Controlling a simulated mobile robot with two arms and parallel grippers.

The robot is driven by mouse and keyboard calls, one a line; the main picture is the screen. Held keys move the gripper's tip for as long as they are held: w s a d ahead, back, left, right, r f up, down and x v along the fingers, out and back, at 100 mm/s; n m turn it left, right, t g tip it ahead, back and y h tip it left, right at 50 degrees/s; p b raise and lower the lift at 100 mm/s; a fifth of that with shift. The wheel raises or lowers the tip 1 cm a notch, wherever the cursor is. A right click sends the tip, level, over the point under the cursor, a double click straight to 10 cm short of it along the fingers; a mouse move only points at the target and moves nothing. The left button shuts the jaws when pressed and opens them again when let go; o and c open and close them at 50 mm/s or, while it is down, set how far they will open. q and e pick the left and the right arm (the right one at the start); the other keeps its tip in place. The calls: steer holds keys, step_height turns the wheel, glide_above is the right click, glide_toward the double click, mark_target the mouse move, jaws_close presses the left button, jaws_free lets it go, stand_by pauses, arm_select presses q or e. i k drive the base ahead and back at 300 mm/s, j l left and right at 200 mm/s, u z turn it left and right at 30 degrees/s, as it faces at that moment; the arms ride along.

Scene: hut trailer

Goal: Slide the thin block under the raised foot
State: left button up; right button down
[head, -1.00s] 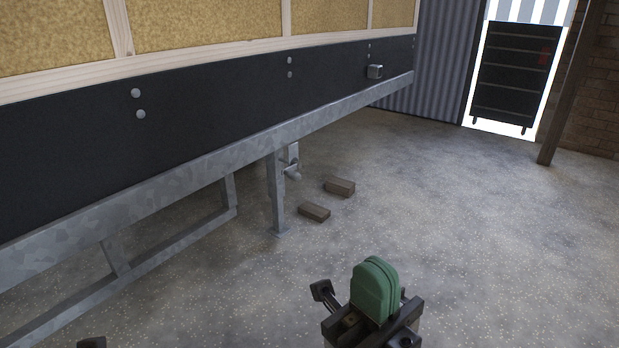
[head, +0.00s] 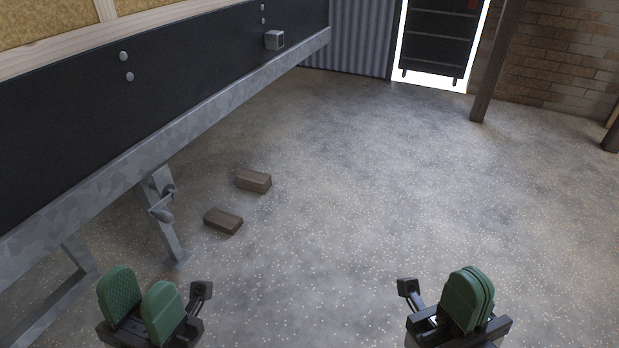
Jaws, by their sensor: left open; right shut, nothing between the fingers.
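Two brown blocks lie on the floor to the right of the trailer's steel leg. The nearer block (head: 223,221) looks a little thinner than the farther block (head: 253,181). The leg's foot (head: 178,260) is a small plate at the bottom of the leg; its gap to the floor is too small to tell. My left gripper (head: 141,304) is open and empty, its green fingers apart, in front of the leg at the lower left. My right gripper (head: 468,300) is shut and empty at the lower right, its green fingers together. Neither touches a block.
The trailer's dark side and galvanised rail (head: 200,115) overhang the floor at left. A crank handle (head: 161,213) sticks out from the leg. A brace (head: 62,290) stands at lower left. The floor (head: 390,190) in the middle and right is clear. A post (head: 497,60) stands at the back.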

mark_target(218, 219)
steer(key=i+l+z, duration=0.15)
steer(key=i, duration=0.5)
steer(key=i+l+z, duration=0.1)
steer(key=i, duration=0.5)
steer(key=i+u, duration=0.3)
steer(key=u, duration=0.2)
steer(key=i+l+u, duration=0.25)
steer(key=u, duration=0.25)
steer(key=i+l+u, duration=0.3)
steer(key=u, duration=0.15)
steer(key=i+l+u, duration=0.15)
steer(key=u, duration=0.25)
steer(key=i+l+u, duration=0.5)
steer(key=u, duration=0.25)
steer(key=i+l+u, duration=0.1)
steer(key=l+u, duration=0.25)
